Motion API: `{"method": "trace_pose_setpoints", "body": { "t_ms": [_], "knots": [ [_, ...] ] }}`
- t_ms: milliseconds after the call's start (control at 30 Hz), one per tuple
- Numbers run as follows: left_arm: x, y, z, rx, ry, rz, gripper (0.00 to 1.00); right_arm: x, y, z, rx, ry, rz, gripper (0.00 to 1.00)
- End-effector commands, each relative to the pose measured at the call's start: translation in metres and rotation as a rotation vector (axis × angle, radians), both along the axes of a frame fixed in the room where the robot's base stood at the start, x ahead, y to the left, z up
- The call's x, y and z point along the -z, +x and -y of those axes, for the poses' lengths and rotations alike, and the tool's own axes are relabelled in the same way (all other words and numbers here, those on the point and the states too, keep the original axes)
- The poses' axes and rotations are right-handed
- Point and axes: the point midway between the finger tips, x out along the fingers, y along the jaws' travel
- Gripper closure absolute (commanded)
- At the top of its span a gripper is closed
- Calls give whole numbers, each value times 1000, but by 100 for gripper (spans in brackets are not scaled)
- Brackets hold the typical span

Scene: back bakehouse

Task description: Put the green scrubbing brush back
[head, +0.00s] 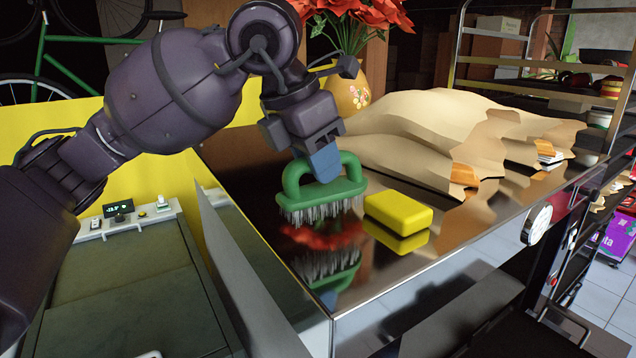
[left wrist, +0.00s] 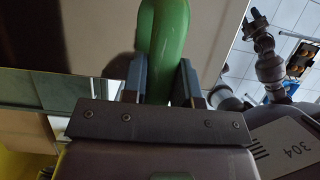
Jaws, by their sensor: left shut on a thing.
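The green scrubbing brush (head: 322,190) has a looped handle and pale bristles pointing down. In the left wrist view, the green handle (left wrist: 163,50) lies between the two fingers (left wrist: 162,82). My right gripper is not in the head view; an arm part shows at the right of the left wrist view, its jaws unclear.
A yellow sponge (head: 398,210) lies just right of the brush. A tan cloth (head: 450,140) covers the back of the counter. A vase (head: 347,95) with red flowers stands behind my gripper. A metal panel edge (head: 237,262) rises left of the counter.

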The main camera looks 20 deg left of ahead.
Motion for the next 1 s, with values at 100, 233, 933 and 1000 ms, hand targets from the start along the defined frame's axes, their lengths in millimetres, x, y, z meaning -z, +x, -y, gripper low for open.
{"method": "trace_pose_setpoints", "body": {
  "t_ms": [100,233,933,1000],
  "knots": [
    [12,-1,0,1,0,-4,95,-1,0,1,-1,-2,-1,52],
    [29,0,0,1,0,-4,95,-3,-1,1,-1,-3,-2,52],
    [38,0,0,1,0,0,47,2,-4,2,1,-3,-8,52],
    [38,0,0,0,-1,-1,47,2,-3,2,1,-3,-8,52]
  ]
}}
